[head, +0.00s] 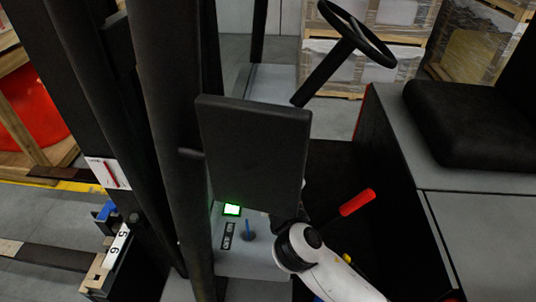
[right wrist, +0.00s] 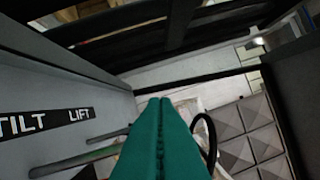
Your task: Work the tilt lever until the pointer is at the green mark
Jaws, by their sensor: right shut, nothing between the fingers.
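A small white plate with a slanted red line (head: 112,173), perhaps the pointer gauge, is on the mast at left; no green mark can be made out. My right gripper (right wrist: 160,105) is shut and empty, its teal fingers beside the rods. In the head view its fingers are hidden. My left gripper is out of view.
A black panel (head: 254,150) hangs in front of the console. A red-handled lever (head: 357,202) is right of my right arm. The steering wheel (head: 355,32) and seat (head: 475,125) are farther back.

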